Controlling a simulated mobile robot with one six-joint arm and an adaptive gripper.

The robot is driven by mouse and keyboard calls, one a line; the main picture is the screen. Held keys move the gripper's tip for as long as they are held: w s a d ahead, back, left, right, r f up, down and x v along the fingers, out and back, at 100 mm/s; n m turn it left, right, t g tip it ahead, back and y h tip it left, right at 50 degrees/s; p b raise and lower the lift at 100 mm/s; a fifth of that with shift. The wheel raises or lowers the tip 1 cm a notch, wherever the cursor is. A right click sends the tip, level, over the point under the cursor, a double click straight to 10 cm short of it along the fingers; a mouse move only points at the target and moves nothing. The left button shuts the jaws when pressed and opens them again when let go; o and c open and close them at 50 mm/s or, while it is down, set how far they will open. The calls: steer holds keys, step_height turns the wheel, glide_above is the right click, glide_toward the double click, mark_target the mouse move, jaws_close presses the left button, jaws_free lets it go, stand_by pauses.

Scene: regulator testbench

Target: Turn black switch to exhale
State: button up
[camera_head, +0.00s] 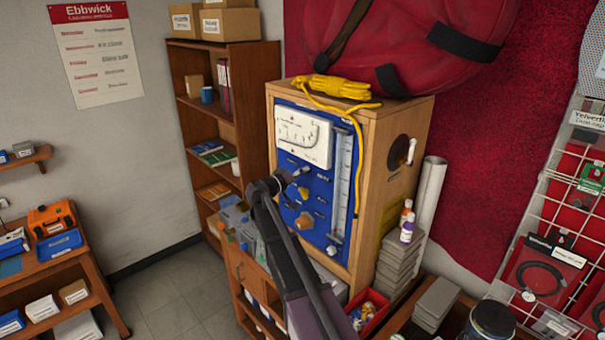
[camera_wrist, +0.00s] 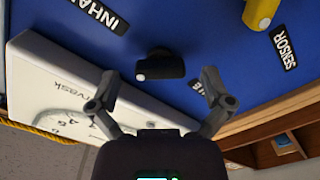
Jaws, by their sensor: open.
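The black switch (camera_wrist: 162,66) sits on the blue panel (camera_wrist: 200,25) in the wrist view. A white dot marks its left end. A label starting "INHA" (camera_wrist: 93,14) is above and left of it in the picture. Another label (camera_wrist: 200,92) is partly hidden by the right finger. I cannot read the word "exhale" anywhere. My gripper (camera_wrist: 157,76) is open, one finger on each side of the switch, with visible gaps and nothing held. In the head view my gripper (camera_head: 281,180) is in front of the blue panel, and I cannot clearly pick out the switch there.
A white gauge box (camera_wrist: 50,75) is close to the left finger; it also shows in the head view (camera_head: 304,135). A yellow knob (camera_wrist: 260,12) is at upper right. Yellow cord (camera_head: 340,88) hangs over the wooden cabinet (camera_head: 385,125), beside a clear vertical tube (camera_head: 341,180).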

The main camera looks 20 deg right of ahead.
steer(key=shift+w+d, duration=0.15)
steer(key=shift+d, duration=0.25)
steer(key=c, duration=1.1)
steer(key=shift+c, duration=0.2)
